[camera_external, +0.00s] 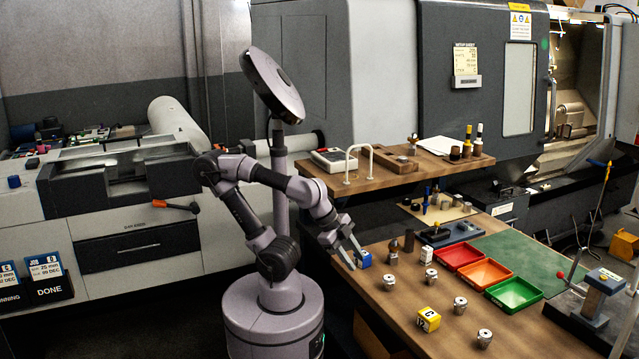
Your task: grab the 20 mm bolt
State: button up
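Several short silver metal pieces that look like bolts or nuts stand on the wooden table: one near the blue block (389,282), one further right (431,276), one nearer the front (460,305), and one at the front edge (484,338). No size marking is readable on them, so I cannot tell which is the 20 mm bolt. My gripper (354,257) is at the table's left edge, pointing down and right. Its two fingers look apart, with no bolt visible between them. The tips are close beside a blue labelled block (364,259); contact is unclear.
A yellow block marked C (428,319) stands among the metal pieces. Red (458,256), orange (485,274) and green (514,294) trays lie to the right. A white block (427,256) and a dark upright piece (409,241) stand behind. A raised shelf (350,185) overhangs the back.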

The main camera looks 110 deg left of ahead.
jog(key=o, duration=0.6)
notch_tip(320, 180, up, 12)
jog(key=n+g+h+p, duration=0.2)
jog(key=g+p, duration=0.4)
jog(key=p, duration=1.5)
send_over(394, 240)
notch_tip(394, 240, down, 16)
jog(key=b, duration=0.6)
